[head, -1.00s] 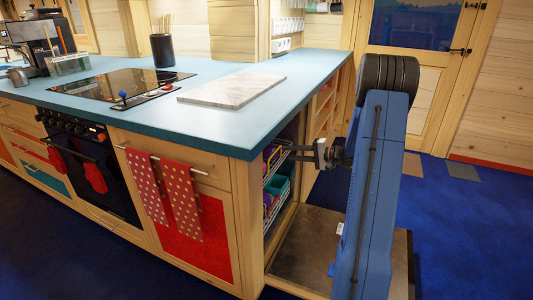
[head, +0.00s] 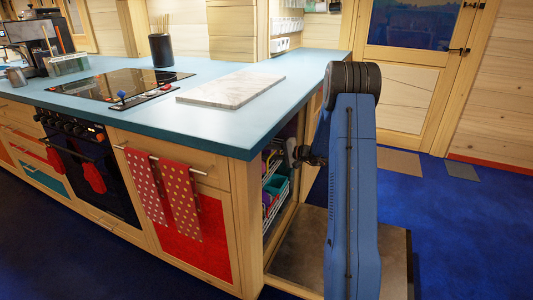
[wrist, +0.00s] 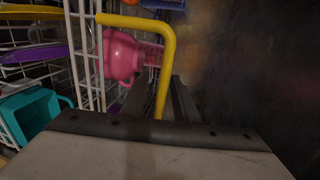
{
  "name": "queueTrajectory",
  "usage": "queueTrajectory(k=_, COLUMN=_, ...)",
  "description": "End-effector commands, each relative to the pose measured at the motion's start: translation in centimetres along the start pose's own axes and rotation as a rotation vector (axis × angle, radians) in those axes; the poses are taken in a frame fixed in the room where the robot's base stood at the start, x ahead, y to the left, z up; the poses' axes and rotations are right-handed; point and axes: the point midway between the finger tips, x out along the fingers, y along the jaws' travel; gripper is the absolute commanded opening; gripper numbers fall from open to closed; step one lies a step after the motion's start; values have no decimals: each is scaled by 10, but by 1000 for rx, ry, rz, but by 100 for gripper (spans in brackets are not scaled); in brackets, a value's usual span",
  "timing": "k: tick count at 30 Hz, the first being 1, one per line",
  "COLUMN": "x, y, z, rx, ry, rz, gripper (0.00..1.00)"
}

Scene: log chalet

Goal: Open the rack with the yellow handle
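The white wire rack (head: 267,203) stands inside the open end of the counter cabinet, holding coloured items. In the wrist view its wires (wrist: 84,50) show at the left. The yellow handle (wrist: 168,62) is a bent bar in front of the rack. My gripper (wrist: 160,98) has its dark fingers on either side of the handle's lower stretch, apart from each other. Whether a finger touches the bar I cannot tell. In the head view my arm reaches into the cabinet opening, and the fingers are mostly hidden by the cabinet edge.
A pink cup (wrist: 122,55) and a teal container (wrist: 30,112) sit in the rack. The blue countertop (head: 235,130) overhangs the opening. Red dotted towels (head: 184,197) hang on the front. Blue floor (head: 450,240) is clear at the right.

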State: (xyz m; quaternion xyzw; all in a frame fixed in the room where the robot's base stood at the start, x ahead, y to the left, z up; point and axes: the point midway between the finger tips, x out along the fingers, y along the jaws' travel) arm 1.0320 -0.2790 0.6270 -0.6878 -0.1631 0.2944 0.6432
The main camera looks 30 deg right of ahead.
Motion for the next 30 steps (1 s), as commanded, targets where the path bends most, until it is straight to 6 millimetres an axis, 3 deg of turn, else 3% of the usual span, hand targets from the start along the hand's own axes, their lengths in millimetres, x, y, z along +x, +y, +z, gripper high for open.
queueTrajectory(k=6, x=0, y=0, z=0, rx=0, ry=0, rz=0, gripper=27)
queueTrajectory(k=10, x=0, y=0, z=0, rx=0, ry=0, rz=0, gripper=0)
queueTrajectory(k=30, x=0, y=0, z=0, rx=0, ry=0, rz=1, gripper=0)
